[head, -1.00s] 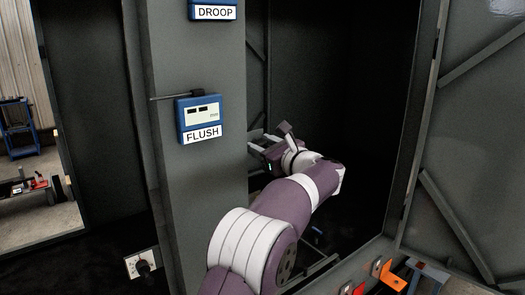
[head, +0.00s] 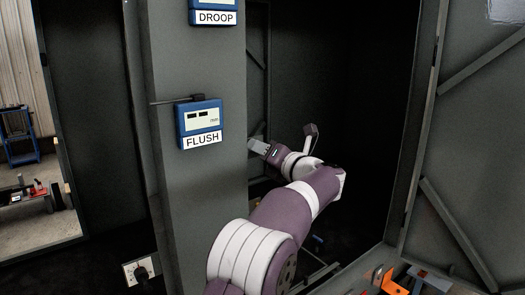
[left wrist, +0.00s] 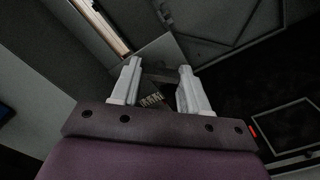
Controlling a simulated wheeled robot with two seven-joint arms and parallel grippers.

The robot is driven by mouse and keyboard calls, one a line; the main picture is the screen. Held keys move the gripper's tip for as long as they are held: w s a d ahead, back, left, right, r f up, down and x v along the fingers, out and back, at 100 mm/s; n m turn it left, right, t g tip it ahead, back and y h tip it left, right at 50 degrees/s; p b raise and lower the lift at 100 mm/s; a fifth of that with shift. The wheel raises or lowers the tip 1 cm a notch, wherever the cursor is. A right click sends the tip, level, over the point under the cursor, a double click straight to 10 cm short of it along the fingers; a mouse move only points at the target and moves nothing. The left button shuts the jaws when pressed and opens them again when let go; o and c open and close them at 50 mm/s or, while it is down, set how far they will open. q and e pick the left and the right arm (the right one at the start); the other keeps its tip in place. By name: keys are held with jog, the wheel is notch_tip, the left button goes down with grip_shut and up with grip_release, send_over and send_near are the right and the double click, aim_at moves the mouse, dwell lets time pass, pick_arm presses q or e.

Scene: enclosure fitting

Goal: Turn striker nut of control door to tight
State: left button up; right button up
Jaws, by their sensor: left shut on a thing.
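My left arm reaches into the dark enclosure in the head view, past the grey post. My left gripper (head: 257,145) points left, with its tips at the edge of the post. In the left wrist view the two pale fingers (left wrist: 158,82) stand apart, with a small ribbed piece (left wrist: 152,99) low between them, which I take for the striker nut. A grey bar or bracket (left wrist: 158,77) shows just beyond it. The contact of fingers and nut is too dark to see clearly. The nut is hidden in the head view. My right gripper is not in view.
Blue gauges marked FLUSH (head: 201,124) and DROOP (head: 213,12) are on the grey post (head: 188,185). A braced door panel (head: 470,130) stands at the right. Orange brackets (head: 383,280) lie at the lower right. A black knob (head: 142,272) is at the lower left.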

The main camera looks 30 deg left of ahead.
pick_arm(q)
jog(key=shift+m+p, duration=2.15)
jog(key=shift+m, duration=2.55)
jog(key=o, duration=1.1)
jog(key=shift+c, duration=0.2)
jog(key=shift+d, duration=0.1)
jog(key=b+v, duration=0.4)
jog(key=v, duration=0.8)
jog(key=shift+d+b, duration=0.2)
jog(key=shift+b, duration=0.15)
